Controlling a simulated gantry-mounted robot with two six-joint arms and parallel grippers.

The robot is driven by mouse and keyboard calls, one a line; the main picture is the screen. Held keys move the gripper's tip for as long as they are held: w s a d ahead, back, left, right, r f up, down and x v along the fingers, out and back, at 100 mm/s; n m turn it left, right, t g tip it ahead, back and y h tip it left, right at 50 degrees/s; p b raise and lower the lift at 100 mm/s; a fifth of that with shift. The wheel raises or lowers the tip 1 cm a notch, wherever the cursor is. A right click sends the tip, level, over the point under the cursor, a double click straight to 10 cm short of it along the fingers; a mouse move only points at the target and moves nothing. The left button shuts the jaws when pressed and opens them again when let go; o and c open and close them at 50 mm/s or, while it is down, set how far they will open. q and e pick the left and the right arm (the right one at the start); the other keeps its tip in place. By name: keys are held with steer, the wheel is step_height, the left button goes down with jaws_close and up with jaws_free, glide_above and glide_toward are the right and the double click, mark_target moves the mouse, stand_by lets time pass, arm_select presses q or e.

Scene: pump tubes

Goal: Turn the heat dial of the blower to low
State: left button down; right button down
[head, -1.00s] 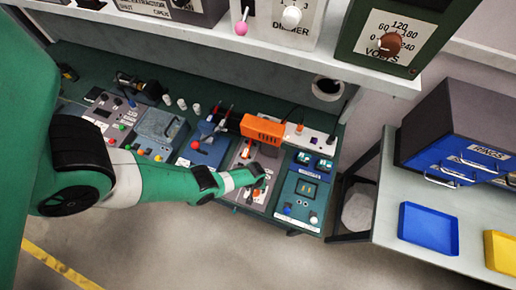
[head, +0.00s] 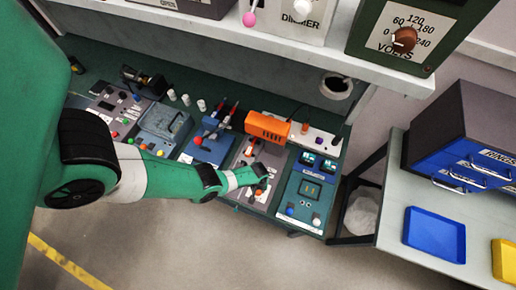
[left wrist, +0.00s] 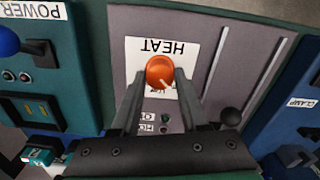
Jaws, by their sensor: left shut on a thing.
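The heat dial (left wrist: 160,71) is a round orange knob with a pale pointer mark, on a white label reading HEAT, upside down in the left wrist view. The mark points to the lower right of that picture. The grey blower panel (left wrist: 205,60) surrounds it. My left gripper (left wrist: 161,80) is shut on the dial, one finger on each side. In the head view my left gripper (head: 258,172) is over the grey panel on the bench, and the dial is hard to make out there. The fingers and gripper body hide part of the small lettering around the dial.
A dark knob (left wrist: 231,116) and small indicator lights sit close by on the panel. A POWER box with a blue knob (left wrist: 8,42) stands on one side, a CLAMP box (left wrist: 300,104) on the other. A shelf (head: 270,45) overhangs the bench's back. An orange box (head: 267,127) stands behind.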

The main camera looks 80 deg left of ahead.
arm_select(q)
steer(key=shift+m, duration=0.4)
steer(key=m, duration=0.3)
steer(key=shift+m, duration=2.5)
steer(key=shift+c, duration=2.1)
jaws_free()
